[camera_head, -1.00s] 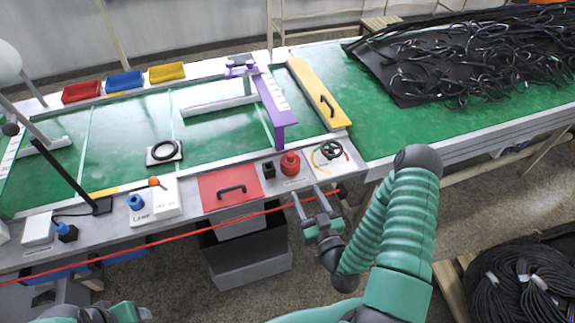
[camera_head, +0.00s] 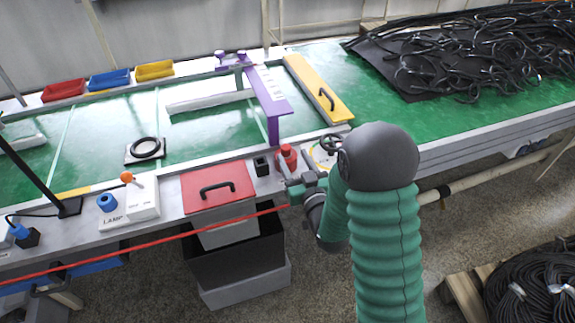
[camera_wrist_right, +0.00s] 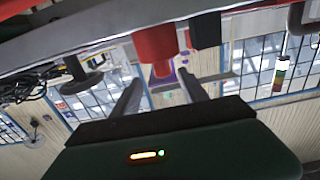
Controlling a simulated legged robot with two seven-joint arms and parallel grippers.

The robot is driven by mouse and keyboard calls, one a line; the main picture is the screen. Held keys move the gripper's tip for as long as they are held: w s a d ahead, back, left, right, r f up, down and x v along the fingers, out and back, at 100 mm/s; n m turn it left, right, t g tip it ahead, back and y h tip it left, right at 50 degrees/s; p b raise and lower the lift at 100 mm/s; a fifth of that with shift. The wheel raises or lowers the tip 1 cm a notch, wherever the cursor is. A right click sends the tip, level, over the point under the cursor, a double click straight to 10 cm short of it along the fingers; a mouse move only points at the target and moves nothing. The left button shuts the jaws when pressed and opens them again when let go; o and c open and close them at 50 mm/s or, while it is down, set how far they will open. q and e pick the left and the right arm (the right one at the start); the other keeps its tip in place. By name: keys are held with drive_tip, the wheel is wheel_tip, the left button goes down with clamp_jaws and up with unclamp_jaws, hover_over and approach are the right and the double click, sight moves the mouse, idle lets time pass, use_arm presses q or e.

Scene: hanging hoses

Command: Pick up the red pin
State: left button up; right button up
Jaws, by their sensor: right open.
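The red pin (camera_head: 287,158) stands upright at the front edge of the workbench, between a small black block and a round-wheeled fixture. My right gripper (camera_head: 293,187) is just in front of it and slightly below it in the head view, overlapping its lower edge. In the right wrist view the red pin (camera_wrist_right: 155,45) appears ahead, roughly between the two spread fingers of the right gripper (camera_wrist_right: 160,88). The fingers are open and empty; I cannot tell whether they touch the pin. My left gripper is not in view.
A black block (camera_head: 262,166) sits close left of the pin, and a black wheel (camera_head: 331,141) close right. A red lid with handle (camera_head: 218,187) lies further left. A red cord (camera_head: 130,245) runs along the bench front. A purple bracket (camera_head: 266,98) stands behind.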

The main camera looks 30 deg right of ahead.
sight(288, 153)
drive_tip(key=shift+w+a+f+b, duration=0.15)
drive_tip(key=shift+f+b, duration=0.15)
drive_tip(key=shift+b, duration=0.3)
drive_tip(key=shift+a+r+b, duration=0.1)
drive_tip(key=shift+r+b, duration=0.1)
drive_tip(key=shift+b, duration=0.1)
drive_tip(key=shift+w+a+r, duration=0.1)
drive_tip(key=shift+w+r, duration=0.1)
drive_tip(key=x, duration=0.5)
drive_tip(key=shift+d+f, duration=0.3)
drive_tip(key=shift+f, duration=0.1)
drive_tip(key=shift+a+r, duration=0.1)
drive_tip(key=shift+c, duration=0.6)
drive_tip(key=shift+a, duration=0.1)
drive_tip(key=c, duration=0.5)
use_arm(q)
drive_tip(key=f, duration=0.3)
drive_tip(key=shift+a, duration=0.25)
use_arm(e)
clamp_jaws()
